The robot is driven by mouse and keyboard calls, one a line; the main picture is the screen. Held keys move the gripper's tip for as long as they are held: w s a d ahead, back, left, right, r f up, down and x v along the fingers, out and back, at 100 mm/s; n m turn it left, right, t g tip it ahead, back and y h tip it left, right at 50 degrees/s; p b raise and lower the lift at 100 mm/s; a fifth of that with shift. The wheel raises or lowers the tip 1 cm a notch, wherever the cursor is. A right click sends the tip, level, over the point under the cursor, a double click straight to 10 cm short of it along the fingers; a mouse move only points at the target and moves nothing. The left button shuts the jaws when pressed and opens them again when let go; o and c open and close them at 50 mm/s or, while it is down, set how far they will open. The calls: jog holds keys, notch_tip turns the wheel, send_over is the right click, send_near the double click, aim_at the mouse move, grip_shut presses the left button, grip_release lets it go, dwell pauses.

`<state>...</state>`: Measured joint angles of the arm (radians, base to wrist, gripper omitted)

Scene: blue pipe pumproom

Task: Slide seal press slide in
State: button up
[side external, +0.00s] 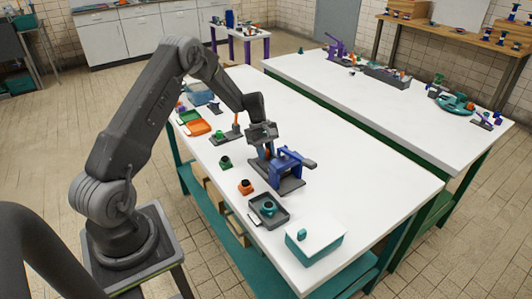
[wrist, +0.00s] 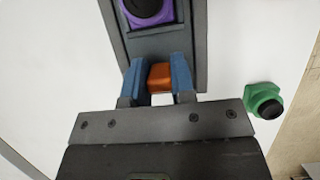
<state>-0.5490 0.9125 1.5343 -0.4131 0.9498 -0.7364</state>
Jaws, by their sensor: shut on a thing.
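The seal press (side external: 287,162), with a blue frame on a dark grey base, stands on the white table in the side view. My gripper (side external: 267,153) is low at the press's left end. In the wrist view my gripper (wrist: 159,72) has its two blue fingers on either side of an orange block (wrist: 160,78), shut on it. The block sits at the near end of a grey slide or track (wrist: 172,45). A purple round part (wrist: 146,9) sits on the grey track ahead of the block, cut off by the top edge. How far the slide is under the press is hidden.
A green fitting with a black top (wrist: 266,103) stands right of the track; an orange fitting (side external: 245,187) is nearer the front. A grey tray (side external: 285,219) with a teal part and a teal-white box (side external: 314,238) stand at front right.

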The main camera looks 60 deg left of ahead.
grip_shut()
jog(key=shift+d, duration=2.5)
jog(key=o, duration=0.7)
grip_release()
jog(key=shift+o, duration=0.2)
jog(key=shift+a, duration=0.1)
jog(key=v, duration=1.4)
